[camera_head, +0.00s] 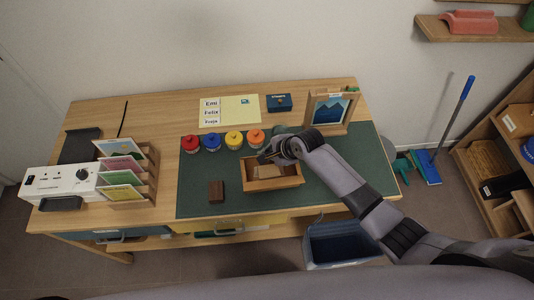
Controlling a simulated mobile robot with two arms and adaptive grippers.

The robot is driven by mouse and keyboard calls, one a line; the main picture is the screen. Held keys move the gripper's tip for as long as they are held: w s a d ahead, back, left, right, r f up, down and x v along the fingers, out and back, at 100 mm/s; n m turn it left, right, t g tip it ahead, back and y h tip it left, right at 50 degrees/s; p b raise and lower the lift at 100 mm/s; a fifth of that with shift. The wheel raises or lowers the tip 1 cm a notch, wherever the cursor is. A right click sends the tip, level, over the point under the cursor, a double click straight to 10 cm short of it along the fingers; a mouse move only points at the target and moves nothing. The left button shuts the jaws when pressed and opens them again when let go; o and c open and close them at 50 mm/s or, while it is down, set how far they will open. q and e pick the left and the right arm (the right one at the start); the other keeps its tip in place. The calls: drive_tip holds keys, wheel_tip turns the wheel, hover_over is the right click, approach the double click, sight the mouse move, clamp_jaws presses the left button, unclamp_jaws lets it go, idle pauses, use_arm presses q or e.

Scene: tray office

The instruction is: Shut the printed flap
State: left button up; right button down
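A small open wooden box (258,186) sits on the green desk mat, with a lighter tan piece (268,171) inside it. I cannot make out which part is the printed flap, or any print on the box. My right gripper (266,156) is at the back edge of the box, reached in from the right. Its fingers are small and dark here, so I cannot tell whether they are open or touch the box. My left gripper is not in view.
Red, blue, yellow and orange-lidded jars (234,139) stand just behind the box. A dark brown block (216,191) lies to its left. A picture frame (331,111) stands behind my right arm. The mat's front left is clear.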

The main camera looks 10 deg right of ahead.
drive_tip(key=shift+s+f+t+p, duration=0.2)
drive_tip(key=shift+s+t+p, duration=0.2)
drive_tip(key=shift+t, duration=0.3)
drive_tip(key=shift+s+f+n+t, duration=0.2)
drive_tip(key=shift+n+t, duration=0.1)
drive_tip(key=shift+t, duration=0.1)
drive_tip(key=shift+s+f+t+y+b, duration=0.15)
drive_tip(key=shift+f+t+y+b, duration=0.2)
drive_tip(key=shift+t+b, duration=0.5)
drive_tip(key=shift+n+t+b, duration=0.4)
drive_tip(key=shift+t+b, duration=0.1)
drive_tip(key=shift+t, duration=0.05)
drive_tip(key=shift+r, duration=0.1)
drive_tip(key=c, duration=2.3)
unclamp_jaws()
drive_tip(key=o, duration=0.4)
